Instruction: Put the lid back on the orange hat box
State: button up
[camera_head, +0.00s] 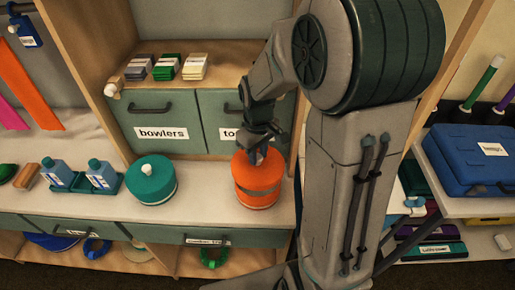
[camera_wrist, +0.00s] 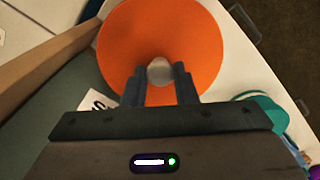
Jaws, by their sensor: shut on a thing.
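The orange hat box (camera_head: 258,199) stands on the counter in front of the drawers in the head view. I cannot tell whether the lid rests fully on the box. My gripper (camera_head: 257,157) points down at the lid's centre. In the wrist view the lid (camera_wrist: 197,38) fills the upper middle, and my gripper (camera_wrist: 160,73) is shut on its pale round knob (camera_wrist: 160,70). The lid hides the box from the wrist camera.
A teal hat box (camera_head: 151,182) with a white knob stands left of the orange one. Blue bottles (camera_head: 102,175) in a tray stand farther left. Green-grey drawers (camera_head: 160,134) are close behind. A blue case (camera_head: 480,158) lies on the right shelf. The counter between the two hat boxes is clear.

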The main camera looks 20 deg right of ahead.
aim_at(258, 164)
jog(key=shift+f+b, duration=2.05)
jog(key=shift+f, duration=0.85)
jog(key=shift+f, duration=0.15)
jog(key=o, duration=1.5)
jog(key=shift+r+p, duration=2.6)
jog(key=shift+r, duration=0.95)
